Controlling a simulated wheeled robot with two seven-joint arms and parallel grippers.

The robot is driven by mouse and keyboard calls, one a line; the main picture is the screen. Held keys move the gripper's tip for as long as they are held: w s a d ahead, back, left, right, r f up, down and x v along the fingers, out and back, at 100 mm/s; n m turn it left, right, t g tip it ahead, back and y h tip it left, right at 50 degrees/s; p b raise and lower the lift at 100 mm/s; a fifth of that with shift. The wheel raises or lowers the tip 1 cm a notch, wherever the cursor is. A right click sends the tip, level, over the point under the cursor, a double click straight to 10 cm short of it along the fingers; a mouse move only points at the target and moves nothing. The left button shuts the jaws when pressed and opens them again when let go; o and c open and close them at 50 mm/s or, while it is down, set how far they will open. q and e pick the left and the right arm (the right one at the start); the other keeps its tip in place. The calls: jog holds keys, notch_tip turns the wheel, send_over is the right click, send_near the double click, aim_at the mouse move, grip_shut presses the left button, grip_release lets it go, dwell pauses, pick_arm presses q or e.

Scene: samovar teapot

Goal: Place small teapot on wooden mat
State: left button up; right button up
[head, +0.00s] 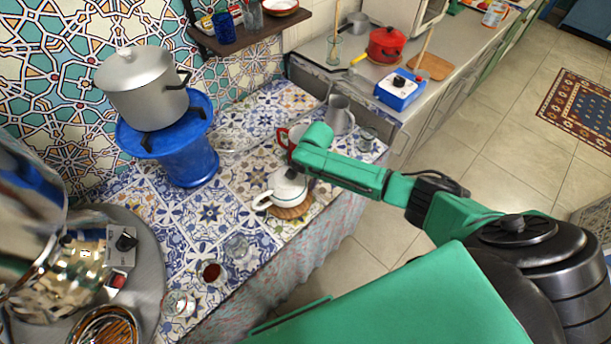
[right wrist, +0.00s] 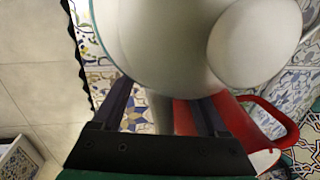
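In the right wrist view the teapot (right wrist: 150,40) fills the top, close to my right gripper (right wrist: 162,95). Its fingers are apart, with a pale narrow part, perhaps the spout, between them and tiles visible beside it. My left gripper is not in view.
A red cup (head: 283,138) and a grey mug (head: 340,114) stand just behind my right gripper. Glasses (head: 238,248) stand front left. A large pot on a blue stand (head: 190,165) and a metal samovar (head: 30,230) occupy the left. Tiles between are clear.

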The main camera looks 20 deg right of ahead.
jog(key=shift+r, duration=0.2)
notch_tip(320, 180, up, 12)
jog(key=s, duration=0.2)
jog(key=shift+d+f, duration=0.15)
jog(key=shift+d, duration=0.3)
jog(key=shift+f, duration=0.1)
